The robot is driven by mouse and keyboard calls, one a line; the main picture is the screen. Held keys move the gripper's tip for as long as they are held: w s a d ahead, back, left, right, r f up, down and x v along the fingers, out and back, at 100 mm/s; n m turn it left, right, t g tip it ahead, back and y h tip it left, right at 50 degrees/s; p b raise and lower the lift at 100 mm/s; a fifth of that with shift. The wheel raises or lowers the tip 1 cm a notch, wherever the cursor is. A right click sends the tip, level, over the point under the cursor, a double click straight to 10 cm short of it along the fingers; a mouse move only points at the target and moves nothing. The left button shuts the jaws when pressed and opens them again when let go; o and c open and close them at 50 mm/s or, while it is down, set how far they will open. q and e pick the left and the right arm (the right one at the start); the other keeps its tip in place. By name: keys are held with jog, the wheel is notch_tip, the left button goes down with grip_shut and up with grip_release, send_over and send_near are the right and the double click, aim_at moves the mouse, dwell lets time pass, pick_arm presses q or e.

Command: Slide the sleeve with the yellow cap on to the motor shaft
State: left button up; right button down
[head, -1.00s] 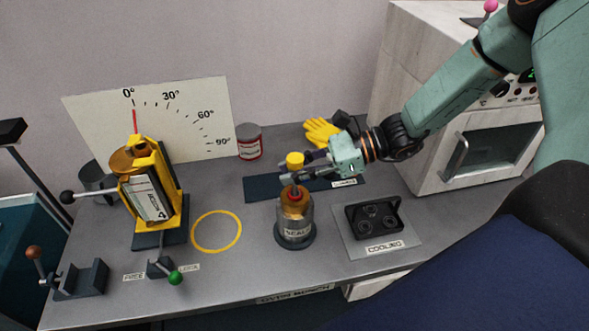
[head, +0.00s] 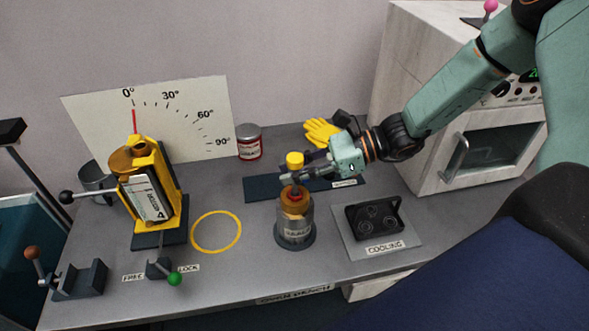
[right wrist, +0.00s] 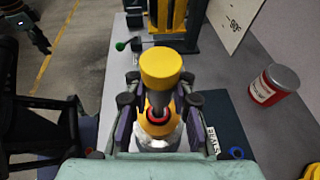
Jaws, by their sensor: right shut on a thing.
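My right gripper (head: 312,172) is shut just below the yellow cap (head: 294,160) and holds the capped sleeve above an amber-topped grey cylinder (head: 294,227). This cylinder stands upright on a round dark base and has a red ring on top. In the right wrist view the yellow cap (right wrist: 161,68) is between me and the cylinder, with the red ring (right wrist: 160,118) just below it. The gripper hides much of the sleeve, and I cannot tell whether its lower end touches the cylinder. A dark jointed part (right wrist: 30,32) at the wrist view's upper left may be my left arm.
A yellow cradle (head: 170,173) holding a labelled copper-topped cylinder stands by the angle dial (head: 85,125). A yellow circle (head: 194,243) is empty. A red-and-white tin (head: 249,143), yellow glove (head: 321,131), dark mat (head: 262,189) and COOLING tray (head: 398,230) are nearby.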

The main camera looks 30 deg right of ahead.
jog(key=shift+f+b, duration=1.4)
